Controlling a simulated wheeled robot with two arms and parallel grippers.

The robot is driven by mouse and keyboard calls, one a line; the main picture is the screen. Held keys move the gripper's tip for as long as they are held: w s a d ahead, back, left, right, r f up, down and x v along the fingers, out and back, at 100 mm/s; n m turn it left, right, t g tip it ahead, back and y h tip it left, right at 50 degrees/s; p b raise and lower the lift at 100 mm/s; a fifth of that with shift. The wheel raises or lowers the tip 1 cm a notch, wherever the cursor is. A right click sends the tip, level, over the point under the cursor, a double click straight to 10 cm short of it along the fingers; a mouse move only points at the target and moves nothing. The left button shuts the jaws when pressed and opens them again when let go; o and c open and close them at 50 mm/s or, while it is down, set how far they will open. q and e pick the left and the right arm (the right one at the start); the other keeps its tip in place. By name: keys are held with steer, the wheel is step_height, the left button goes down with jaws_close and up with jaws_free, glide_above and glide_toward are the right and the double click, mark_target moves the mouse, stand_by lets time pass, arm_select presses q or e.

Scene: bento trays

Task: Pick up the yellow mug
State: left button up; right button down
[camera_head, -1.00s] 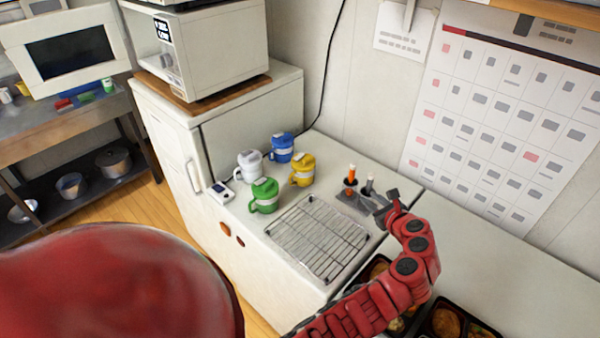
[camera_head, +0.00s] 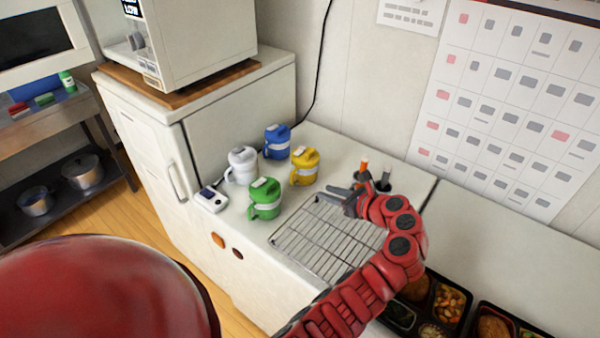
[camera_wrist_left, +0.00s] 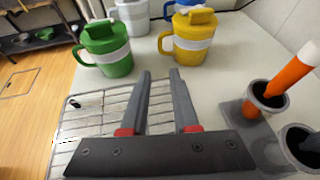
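The yellow mug (camera_head: 304,168) stands upright on the white counter, with a yellow lid and a pale band around it. It also shows in the left wrist view (camera_wrist_left: 190,52), top centre, with its handle on the left. My left gripper (camera_head: 335,197) is open and empty over the wire rack, to the right of and nearer than the mug. In the left wrist view its two grey fingers (camera_wrist_left: 160,75) point toward the mug, apart from it, with nothing between them. My right gripper is not in view.
The green mug (camera_head: 265,198), white mug (camera_head: 241,164) and blue mug (camera_head: 277,141) stand close by the yellow one. The wire rack (camera_head: 312,247) lies in front. A holder with an orange-handled tool (camera_wrist_left: 290,78) is at right. Bento trays (camera_head: 462,282) sit nearer.

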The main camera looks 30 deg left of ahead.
arm_select(q)
steer(key=p, duration=0.2)
glide_toward(292, 180)
steer(key=x, duration=0.3)
steer(key=shift+w+a+f, duration=0.15)
steer(key=shift+a+f, duration=0.1)
steer(key=shift+a, duration=0.05)
steer(key=shift+a+p, duration=0.3)
steer(key=shift+a, duration=0.05)
steer(key=x, duration=0.3)
steer(key=shift+w+f, duration=0.1)
steer(key=shift+f, duration=0.1)
steer(key=shift+w+a+f, duration=0.2)
steer(key=shift+a+f, duration=0.1)
steer(key=shift+a, duration=0.35)
jaws_close()
steer(key=shift+r, duration=0.1)
